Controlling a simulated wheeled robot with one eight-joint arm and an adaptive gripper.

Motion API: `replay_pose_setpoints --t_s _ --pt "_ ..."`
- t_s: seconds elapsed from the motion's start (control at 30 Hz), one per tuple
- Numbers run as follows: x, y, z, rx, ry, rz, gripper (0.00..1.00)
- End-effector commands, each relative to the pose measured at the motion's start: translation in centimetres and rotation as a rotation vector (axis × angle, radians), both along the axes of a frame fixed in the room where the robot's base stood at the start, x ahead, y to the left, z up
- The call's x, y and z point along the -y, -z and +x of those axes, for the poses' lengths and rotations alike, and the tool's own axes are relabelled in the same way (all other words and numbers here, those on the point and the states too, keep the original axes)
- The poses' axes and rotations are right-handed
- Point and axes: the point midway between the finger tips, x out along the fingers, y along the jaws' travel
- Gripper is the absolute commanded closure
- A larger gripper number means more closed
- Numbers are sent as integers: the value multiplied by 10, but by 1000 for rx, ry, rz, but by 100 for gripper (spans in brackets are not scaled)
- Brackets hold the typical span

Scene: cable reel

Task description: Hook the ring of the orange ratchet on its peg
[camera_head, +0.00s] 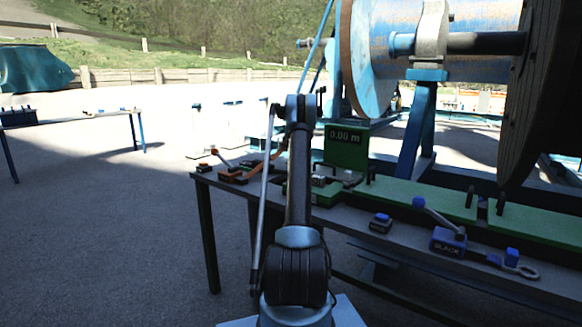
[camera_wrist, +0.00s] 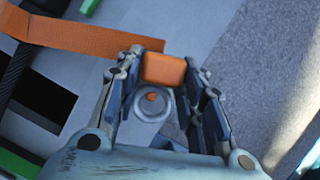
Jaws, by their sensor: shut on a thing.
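In the wrist view my gripper (camera_wrist: 160,90) is shut on the orange end block (camera_wrist: 163,69) of the strap. A grey metal ring (camera_wrist: 139,108) sticks out from the block towards the palm. A small orange spot (camera_wrist: 151,97), looking like a peg tip, shows inside the ring's opening; whether the ring is around it or only above it I cannot tell. The orange strap (camera_wrist: 70,36) runs from the upper left to the block. In the head view the orange ratchet (camera_head: 232,176) stands at the bench's left end; my arm hides the gripper there.
The bench (camera_head: 205,182) carries a green meter (camera_head: 346,147) reading 0.00 m. A blue ratchet labelled BLACK (camera_head: 447,243) and its ring (camera_head: 527,271) lie at right. A large cable reel (camera_head: 530,100) stands behind. Open paved ground lies left; another table (camera_head: 100,128) stands far left.

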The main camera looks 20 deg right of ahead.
Motion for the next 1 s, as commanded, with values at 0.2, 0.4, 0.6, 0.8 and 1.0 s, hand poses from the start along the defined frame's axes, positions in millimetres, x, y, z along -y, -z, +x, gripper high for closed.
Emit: replay_pose_setpoints --t_s 0.2,0.4,0.6,0.8,1.0 --pt "0 3 0 0 0 0 94" --pt "0 5 0 0 0 0 94" --pt "0 7 0 0 0 0 94" --pt "0 10 0 0 0 0 94" --pt "0 11 0 0 0 0 94"
